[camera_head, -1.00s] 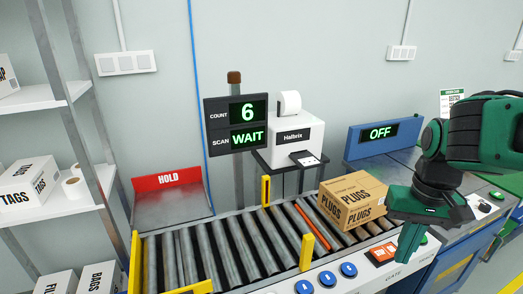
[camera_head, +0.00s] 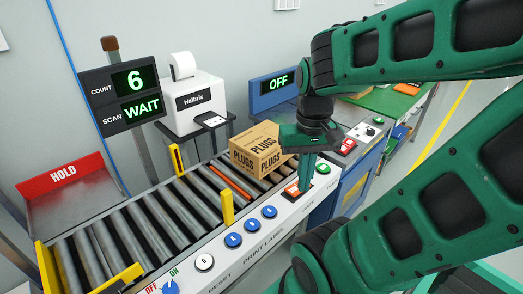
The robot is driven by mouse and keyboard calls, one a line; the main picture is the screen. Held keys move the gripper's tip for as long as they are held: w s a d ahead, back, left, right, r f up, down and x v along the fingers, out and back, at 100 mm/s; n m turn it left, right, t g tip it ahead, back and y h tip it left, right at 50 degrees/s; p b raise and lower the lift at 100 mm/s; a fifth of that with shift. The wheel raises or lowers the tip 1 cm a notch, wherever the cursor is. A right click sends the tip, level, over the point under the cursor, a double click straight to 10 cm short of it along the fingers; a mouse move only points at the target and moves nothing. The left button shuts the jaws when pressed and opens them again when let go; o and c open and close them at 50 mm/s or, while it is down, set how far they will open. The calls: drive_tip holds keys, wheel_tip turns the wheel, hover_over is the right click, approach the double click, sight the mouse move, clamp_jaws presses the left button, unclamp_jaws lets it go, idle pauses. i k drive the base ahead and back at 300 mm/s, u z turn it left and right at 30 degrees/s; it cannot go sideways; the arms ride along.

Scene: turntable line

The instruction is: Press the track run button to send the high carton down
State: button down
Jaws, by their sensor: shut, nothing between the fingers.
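The carton marked PLUGS (camera_head: 258,151), a brown box, sits on the roller track (camera_head: 205,190) at its far end, left of my gripper (camera_head: 303,190). My gripper is shut and empty and points down at the track's front control panel. A green button (camera_head: 322,168) is just beyond on the same panel. I cannot read which is the track run button.
Blue buttons (camera_head: 251,225), a white button (camera_head: 205,263) and an OFF/ON knob (camera_head: 170,287) line the panel. The screen (camera_head: 122,93) reads COUNT 6, SCAN WAIT. A blue sign (camera_head: 274,90) reads OFF. Yellow posts (camera_head: 227,208) flank the track.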

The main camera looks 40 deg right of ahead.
sight(321, 168)
drive_tip(key=z, duration=1.35)
